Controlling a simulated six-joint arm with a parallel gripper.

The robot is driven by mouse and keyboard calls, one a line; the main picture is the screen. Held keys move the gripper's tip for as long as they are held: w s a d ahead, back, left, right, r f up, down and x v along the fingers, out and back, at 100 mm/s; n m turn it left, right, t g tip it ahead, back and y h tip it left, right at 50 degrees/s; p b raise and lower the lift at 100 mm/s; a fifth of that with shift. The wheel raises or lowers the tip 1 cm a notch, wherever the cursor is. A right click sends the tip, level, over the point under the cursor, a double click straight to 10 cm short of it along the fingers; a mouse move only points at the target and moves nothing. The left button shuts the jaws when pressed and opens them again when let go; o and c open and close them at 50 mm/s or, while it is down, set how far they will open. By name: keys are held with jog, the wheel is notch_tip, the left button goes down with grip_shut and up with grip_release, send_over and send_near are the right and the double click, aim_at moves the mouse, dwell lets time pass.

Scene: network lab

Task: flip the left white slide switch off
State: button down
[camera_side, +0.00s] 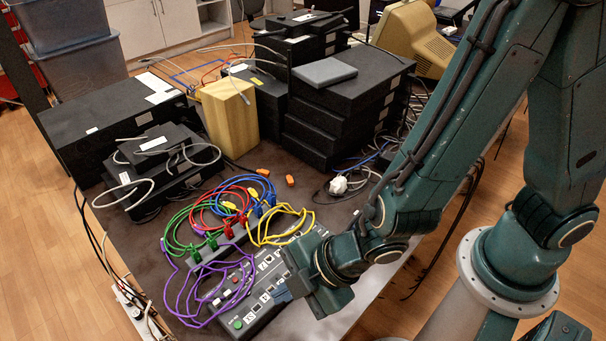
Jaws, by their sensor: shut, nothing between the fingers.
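A dark grey panel (258,306) lies near the table's front edge, with a row of dark square sockets and a green round button (238,323). Two small white pieces show at its left part, a left one (216,302) and a right one (228,292); they look like the white slide switches, but are too small to tell their positions. My gripper (281,295) is shut and empty, low over or at the panel's right part, to the right of the white pieces. I cannot tell whether its fingertips touch the panel. My wrist hides the panel's right end.
Purple cables (182,305) loop over the panel's left side. Green, red, blue and yellow cables rise from a connector strip (222,243) behind it. Stacked black boxes (330,105) and a yellow box (229,118) stand farther back. The table's front right corner (340,318) is bare.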

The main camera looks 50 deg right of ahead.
aim_at(227, 291)
jog(key=shift+f, duration=0.1)
dwell(0.3)
jog(key=x, duration=1)
jog(key=w, duration=0.3)
jog(key=shift+w, duration=0.5)
jog(key=shift+w, duration=1.1)
